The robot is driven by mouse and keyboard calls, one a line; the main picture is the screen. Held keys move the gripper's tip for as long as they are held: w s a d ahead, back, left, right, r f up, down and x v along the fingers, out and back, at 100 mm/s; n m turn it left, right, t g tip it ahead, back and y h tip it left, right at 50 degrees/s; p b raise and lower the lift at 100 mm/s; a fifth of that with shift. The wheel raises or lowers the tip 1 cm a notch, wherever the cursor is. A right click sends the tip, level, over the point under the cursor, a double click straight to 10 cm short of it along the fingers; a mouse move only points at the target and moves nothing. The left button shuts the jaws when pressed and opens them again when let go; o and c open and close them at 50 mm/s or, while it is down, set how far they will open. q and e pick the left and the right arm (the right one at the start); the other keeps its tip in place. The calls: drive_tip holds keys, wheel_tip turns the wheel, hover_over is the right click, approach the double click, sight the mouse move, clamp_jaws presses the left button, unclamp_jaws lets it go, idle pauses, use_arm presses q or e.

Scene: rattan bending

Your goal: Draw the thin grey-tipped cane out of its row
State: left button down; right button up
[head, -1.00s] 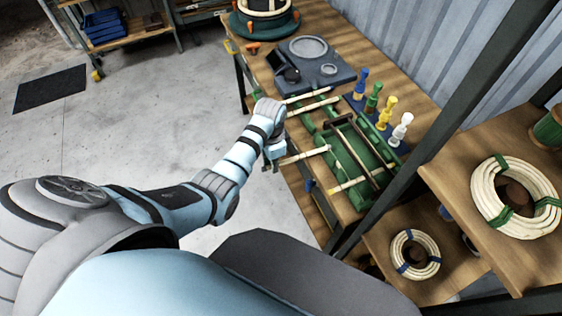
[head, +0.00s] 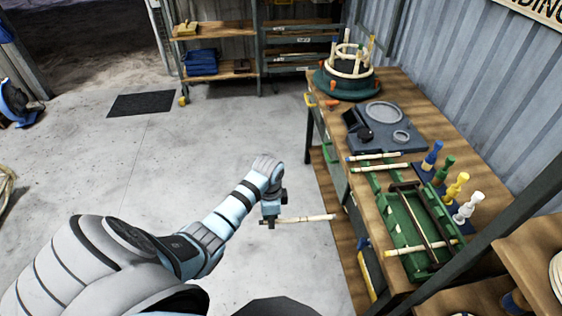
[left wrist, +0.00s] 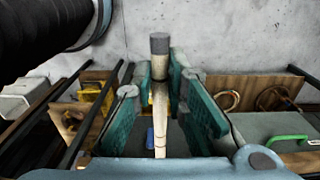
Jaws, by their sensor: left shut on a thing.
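My left gripper (head: 268,222) is shut on a thin pale cane (head: 308,219) and holds it over the floor, left of the workbench. In the left wrist view the cane (left wrist: 160,120) lies between the teal finger pads, and its end has a grey tip (left wrist: 159,43). The green rack (head: 396,220) on the bench holds the row. A yellow-tipped cane (head: 428,247) lies across its near end. A blue-tipped cane (head: 372,157) and another pale cane (head: 382,168) lie at its far end. My right gripper is out of view.
Blue, green, yellow and white pegs (head: 457,186) stand along the rack's right side. A dark grey block (head: 385,128) with round recesses lies beyond it, and a round green-based form (head: 346,82) stands at the back. Open floor lies left of the bench.

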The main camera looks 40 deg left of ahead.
use_arm(q)
drive_tip(key=s+a, duration=1.2)
drive_tip(key=s, duration=0.1)
drive_tip(key=shift+a, duration=0.25)
wheel_tip(320, 180, up, 7)
idle(0.8)
